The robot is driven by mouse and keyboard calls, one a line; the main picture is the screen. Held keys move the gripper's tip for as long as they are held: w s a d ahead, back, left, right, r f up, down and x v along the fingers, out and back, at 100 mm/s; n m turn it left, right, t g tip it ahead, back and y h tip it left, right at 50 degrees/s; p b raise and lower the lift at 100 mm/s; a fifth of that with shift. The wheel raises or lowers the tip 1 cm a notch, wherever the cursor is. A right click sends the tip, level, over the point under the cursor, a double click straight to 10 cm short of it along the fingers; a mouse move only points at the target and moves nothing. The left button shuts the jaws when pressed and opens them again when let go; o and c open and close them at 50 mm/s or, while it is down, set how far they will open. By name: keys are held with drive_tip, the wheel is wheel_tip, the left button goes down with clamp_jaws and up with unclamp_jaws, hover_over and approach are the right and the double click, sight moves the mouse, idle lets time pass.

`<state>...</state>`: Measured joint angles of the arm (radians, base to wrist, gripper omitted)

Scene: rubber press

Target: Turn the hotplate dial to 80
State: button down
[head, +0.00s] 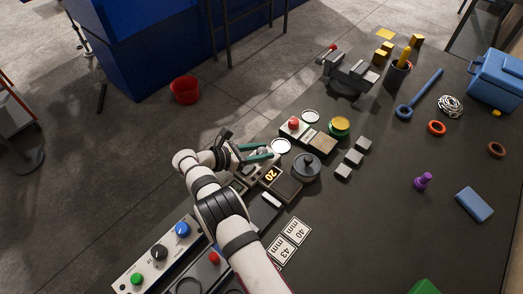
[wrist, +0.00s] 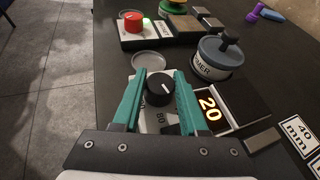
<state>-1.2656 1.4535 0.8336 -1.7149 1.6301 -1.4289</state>
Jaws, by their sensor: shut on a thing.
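The hotplate dial (wrist: 160,88) is a black round knob with a white pointer mark, on a pale panel (wrist: 150,119) with printed numbers, one reading 80. The pointer tilts toward the far side in the wrist view. My gripper (wrist: 160,80) has its two teal fingers on either side of the dial and is shut on it. In the head view my gripper (head: 258,154) is over the panel and mostly hides the dial. The hotplate's display (wrist: 209,107) shows 20 in lit digits; the display also shows in the head view (head: 271,175).
A red button box (wrist: 134,22) and a metal dish (wrist: 148,59) lie beyond the dial. Number cards (head: 289,239) and a control panel (head: 158,252) lie nearer. The table's left edge is close.

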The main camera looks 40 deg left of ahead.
drive_tip(key=shift+d+m+g+h, duration=0.1)
drive_tip(key=shift+m+g+h, duration=0.2)
drive_tip(key=shift+m+h, duration=0.4)
drive_tip(key=shift+c, duration=2.2)
unclamp_jaws()
drive_tip(key=v, duration=0.7)
drive_tip(key=shift+s, duration=0.25)
drive_tip(key=shift+r, duration=0.1)
